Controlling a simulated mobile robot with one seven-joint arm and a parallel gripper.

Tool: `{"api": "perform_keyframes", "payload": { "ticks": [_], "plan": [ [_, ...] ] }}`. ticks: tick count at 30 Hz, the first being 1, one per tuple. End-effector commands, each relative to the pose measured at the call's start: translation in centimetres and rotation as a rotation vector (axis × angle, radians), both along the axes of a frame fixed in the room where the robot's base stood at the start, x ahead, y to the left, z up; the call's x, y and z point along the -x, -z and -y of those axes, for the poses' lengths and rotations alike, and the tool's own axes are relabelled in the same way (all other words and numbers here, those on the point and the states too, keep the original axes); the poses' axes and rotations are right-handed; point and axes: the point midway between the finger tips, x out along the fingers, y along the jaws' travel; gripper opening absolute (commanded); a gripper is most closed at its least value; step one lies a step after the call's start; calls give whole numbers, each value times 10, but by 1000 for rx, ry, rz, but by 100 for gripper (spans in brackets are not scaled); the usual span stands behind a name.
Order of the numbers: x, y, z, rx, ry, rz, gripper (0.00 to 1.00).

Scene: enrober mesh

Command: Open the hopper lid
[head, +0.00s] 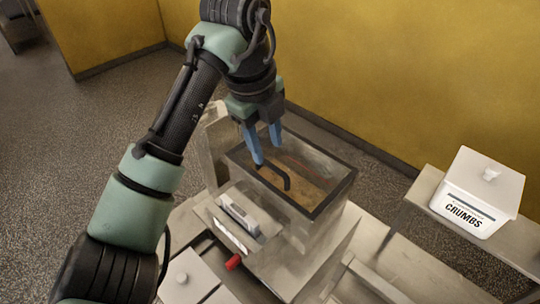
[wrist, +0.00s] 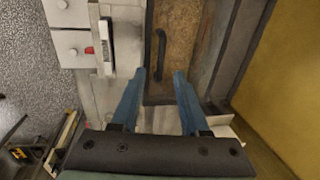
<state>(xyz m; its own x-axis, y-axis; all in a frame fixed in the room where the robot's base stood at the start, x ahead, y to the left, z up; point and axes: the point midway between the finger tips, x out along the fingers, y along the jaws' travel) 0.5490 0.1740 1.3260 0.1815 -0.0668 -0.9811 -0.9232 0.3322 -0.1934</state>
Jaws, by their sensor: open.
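The hopper (head: 318,212) is a boxy metal bin with a dark rim, and brown contents show inside it. Its lid looks like a see-through panel with a dark frame (head: 335,191), lying flat over the top. A black bar handle (head: 284,177) stands on it; the handle also shows in the wrist view (wrist: 160,55). My gripper (head: 267,152) is open and empty, pointing down over the lid near the handle. In the wrist view my two blue fingers (wrist: 160,75) are spread, with the handle ahead of their tips. I cannot tell whether they touch the lid.
A grey device with a light display (head: 240,215) is on the machine's front, with a red knob (head: 233,263) below. A white CRUMBS bin (head: 482,195) stands on a side table at right. The yellow wall (head: 400,70) is close behind the hopper.

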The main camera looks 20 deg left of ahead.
Motion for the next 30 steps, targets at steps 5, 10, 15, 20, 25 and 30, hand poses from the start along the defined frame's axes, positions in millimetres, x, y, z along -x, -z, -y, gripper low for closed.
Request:
{"api": "perform_keyframes", "payload": {
  "ticks": [5, 10, 15, 20, 25, 30],
  "plan": [
    [-5, 29, 3, 3, 0, -1, 45],
    [-9, 43, 3, 1, 0, 1, 45],
    [-9, 48, 3, 0, -1, 2, 45],
    [-9, 48, 3, 0, -1, 2, 45],
    [-9, 47, 3, 0, -1, 2, 18],
    [-9, 47, 3, 0, -1, 2, 0]
  ]
}}
